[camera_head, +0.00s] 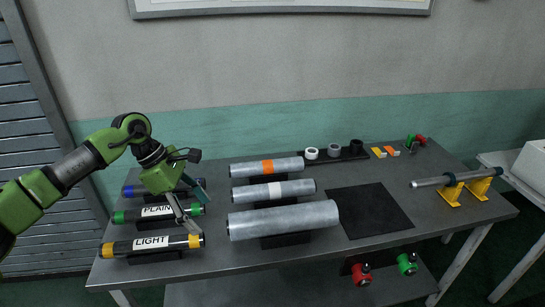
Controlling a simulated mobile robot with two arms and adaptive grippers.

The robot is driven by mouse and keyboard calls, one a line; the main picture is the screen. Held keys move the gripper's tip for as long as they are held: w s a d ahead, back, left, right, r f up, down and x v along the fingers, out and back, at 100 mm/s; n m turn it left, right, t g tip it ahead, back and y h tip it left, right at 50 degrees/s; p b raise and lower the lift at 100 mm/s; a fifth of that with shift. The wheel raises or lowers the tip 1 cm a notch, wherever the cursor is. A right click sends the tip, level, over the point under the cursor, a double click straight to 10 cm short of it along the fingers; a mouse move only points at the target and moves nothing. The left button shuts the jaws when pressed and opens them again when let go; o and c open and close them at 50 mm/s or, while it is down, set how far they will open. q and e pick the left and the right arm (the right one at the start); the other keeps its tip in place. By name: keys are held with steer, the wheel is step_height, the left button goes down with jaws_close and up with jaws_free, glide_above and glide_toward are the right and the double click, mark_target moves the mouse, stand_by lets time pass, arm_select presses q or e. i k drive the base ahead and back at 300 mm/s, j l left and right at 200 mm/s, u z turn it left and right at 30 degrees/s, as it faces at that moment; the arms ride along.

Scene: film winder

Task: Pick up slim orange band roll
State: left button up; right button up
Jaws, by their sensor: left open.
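The slim orange band roll (288,165) is a thin silver-grey cylinder with an orange band near its middle. It lies on a dark cradle at the back of the table, the farthest of three silver rolls. My left gripper (195,207) is open and empty, to the left of the roll and apart from it. Its fingers hang in front of the right ends of the dark tubes and partly hide them. My right gripper is not in view.
A white band roll (299,188) and a thicker plain silver roll (285,220) lie in front of it. Dark tubes marked PLAIN (157,211) and LIGHT (151,243) lie at left. A black mat (369,210) is bare. A yellow stand (452,190) holds a bar at right.

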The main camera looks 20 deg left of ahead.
mark_target(243, 169)
steer(key=i, duration=1.3)
